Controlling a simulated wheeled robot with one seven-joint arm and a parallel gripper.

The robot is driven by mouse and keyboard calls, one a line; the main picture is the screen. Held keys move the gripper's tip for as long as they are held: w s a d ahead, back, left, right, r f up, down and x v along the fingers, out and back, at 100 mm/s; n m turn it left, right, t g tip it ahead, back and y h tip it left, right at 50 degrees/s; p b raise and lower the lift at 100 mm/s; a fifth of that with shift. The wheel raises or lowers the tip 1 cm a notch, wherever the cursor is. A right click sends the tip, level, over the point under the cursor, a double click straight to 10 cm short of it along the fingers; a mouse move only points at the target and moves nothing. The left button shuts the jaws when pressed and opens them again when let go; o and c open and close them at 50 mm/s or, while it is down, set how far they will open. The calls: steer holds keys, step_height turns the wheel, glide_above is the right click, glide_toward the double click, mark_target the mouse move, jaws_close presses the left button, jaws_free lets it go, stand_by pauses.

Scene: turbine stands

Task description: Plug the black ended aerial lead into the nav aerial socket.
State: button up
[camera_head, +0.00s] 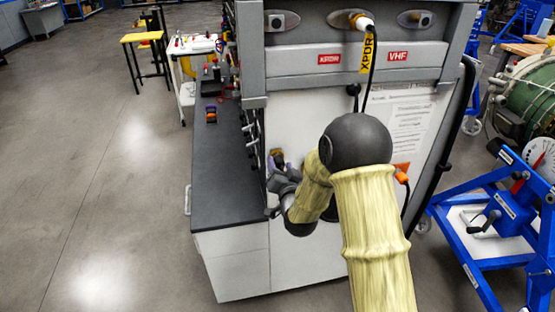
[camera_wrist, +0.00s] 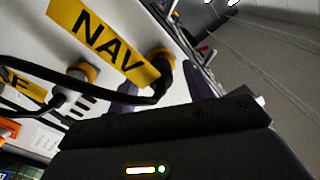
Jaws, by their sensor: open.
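The black lead with a yellow NAV tag (camera_wrist: 108,42) shows in the wrist view. Its black end (camera_wrist: 165,74) meets a brass-coloured ring on the white panel, ahead of my gripper (camera_wrist: 165,88). My gripper is open, with one finger on each side of the black end; I cannot tell whether they touch it. In the head view my gripper (camera_head: 277,165) is low at the panel's left edge, partly hidden by my arm. Three recessed sockets line the top housing: left (camera_head: 280,20), middle and right (camera_head: 417,19). I see no NAV label by them.
A white-ended plug (camera_head: 362,22) with a yellow XPDR tag fills the middle socket. Red XPDR and VHF labels sit below. A second lead and brass ring (camera_wrist: 82,72) are close left of the NAV lead. A black-topped bench (camera_head: 222,190) and blue stand (camera_head: 480,225) flank my arm.

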steer(key=shift+w+a, duration=0.15)
steer(key=shift+w, duration=0.35)
steer(key=shift+b, duration=0.75)
stand_by(0.4)
jaws_close()
